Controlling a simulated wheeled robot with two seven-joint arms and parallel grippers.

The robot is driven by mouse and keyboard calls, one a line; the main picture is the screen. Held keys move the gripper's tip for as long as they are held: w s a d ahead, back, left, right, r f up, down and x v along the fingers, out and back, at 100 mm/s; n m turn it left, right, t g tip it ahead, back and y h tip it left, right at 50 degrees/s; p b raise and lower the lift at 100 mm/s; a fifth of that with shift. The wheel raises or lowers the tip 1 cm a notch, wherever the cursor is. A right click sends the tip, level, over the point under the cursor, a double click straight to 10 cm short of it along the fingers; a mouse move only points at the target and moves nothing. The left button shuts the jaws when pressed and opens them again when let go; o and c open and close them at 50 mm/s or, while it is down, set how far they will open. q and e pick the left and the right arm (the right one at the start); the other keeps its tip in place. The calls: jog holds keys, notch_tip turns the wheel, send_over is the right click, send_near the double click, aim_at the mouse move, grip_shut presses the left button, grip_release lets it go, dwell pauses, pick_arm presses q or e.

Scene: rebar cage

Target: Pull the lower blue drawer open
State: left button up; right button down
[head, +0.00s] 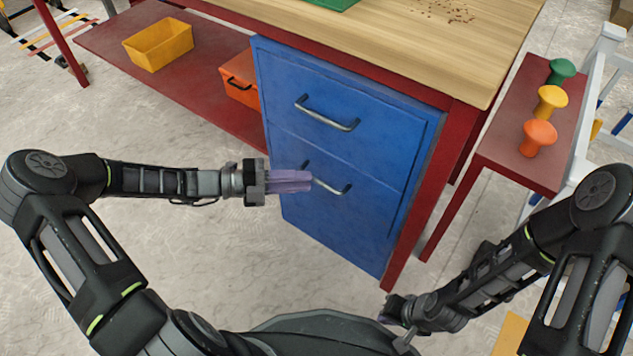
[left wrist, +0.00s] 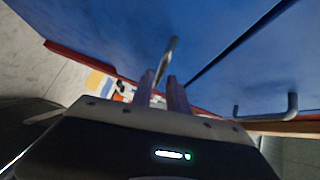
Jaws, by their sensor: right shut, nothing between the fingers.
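The blue cabinet under the workbench has two drawers, and the lower blue drawer (head: 345,225) looks flush with its frame. Its metal bar handle (head: 335,188) is partly hidden behind my left gripper (head: 307,181). The left gripper's purple fingers are at the left part of that handle. In the left wrist view, the two fingers of the left gripper (left wrist: 162,88) stand apart, with the handle (left wrist: 171,52) at their tips in line with the gap. Whether they touch it I cannot tell. My right gripper (head: 390,308) is low at the bottom right, shut and empty, away from the cabinet.
The upper drawer (head: 345,95) is closed, with its own handle (head: 327,113). A red bench leg (head: 425,215) stands right of the drawers. A red side table (head: 510,140) holds several coloured knobs. A yellow bin (head: 158,45) sits on the red shelf. Floor before the drawers is clear.

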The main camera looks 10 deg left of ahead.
aim_at(317, 181)
pick_arm(q)
jog(key=b+x, duration=0.1)
jog(key=x, duration=0.2)
jog(key=shift+w+d+f, duration=0.1)
jog(key=shift+d+f, duration=0.1)
jog(key=shift+d, duration=0.15)
jog(key=shift+w+d, duration=0.15)
jog(key=shift+d, duration=0.15)
jog(key=shift+c, duration=0.6)
grip_shut()
